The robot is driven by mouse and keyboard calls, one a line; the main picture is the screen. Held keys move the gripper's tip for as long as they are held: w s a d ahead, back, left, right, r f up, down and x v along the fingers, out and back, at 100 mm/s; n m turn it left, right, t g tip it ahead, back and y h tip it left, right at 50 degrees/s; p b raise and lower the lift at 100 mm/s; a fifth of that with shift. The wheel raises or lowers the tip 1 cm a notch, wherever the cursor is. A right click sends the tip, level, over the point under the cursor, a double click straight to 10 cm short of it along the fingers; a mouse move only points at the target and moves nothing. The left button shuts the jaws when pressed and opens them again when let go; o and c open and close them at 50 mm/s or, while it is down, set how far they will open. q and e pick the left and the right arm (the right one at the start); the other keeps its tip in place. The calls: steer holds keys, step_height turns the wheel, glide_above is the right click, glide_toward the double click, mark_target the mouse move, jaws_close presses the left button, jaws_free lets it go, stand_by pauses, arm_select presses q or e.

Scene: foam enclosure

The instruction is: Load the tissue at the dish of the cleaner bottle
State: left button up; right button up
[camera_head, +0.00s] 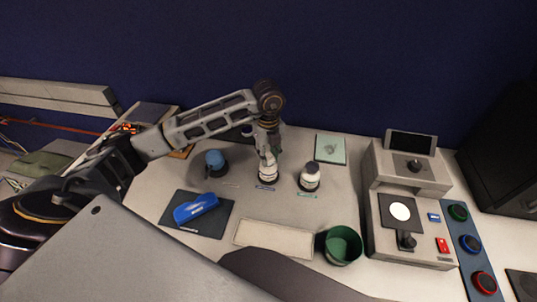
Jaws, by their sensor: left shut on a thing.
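My left gripper (268,153) points down from above onto the top of a white bottle (267,173) with a small blue label in front of it. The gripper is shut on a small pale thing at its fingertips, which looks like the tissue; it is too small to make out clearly. The fingers hide the bottle's top and any dish there, so I cannot tell whether they touch. A second white bottle (310,180) with a dark cap and a green label stands upright to the right. My right gripper is not in view.
A pale green pad (331,149) lies behind the bottles. A blue case (196,207) lies on a dark mat at the front left. A green cup (343,245) stands at the front right. A grey instrument (412,232) stands right of it. A blue-topped jar (215,162) is left.

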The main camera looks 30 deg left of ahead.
mark_target(268, 157)
arm_select(q)
steer(key=shift+r+p, duration=0.7)
steer(key=shift+r, duration=0.6)
steer(key=shift+r+p, duration=1.2)
steer(key=shift+r, duration=0.9)
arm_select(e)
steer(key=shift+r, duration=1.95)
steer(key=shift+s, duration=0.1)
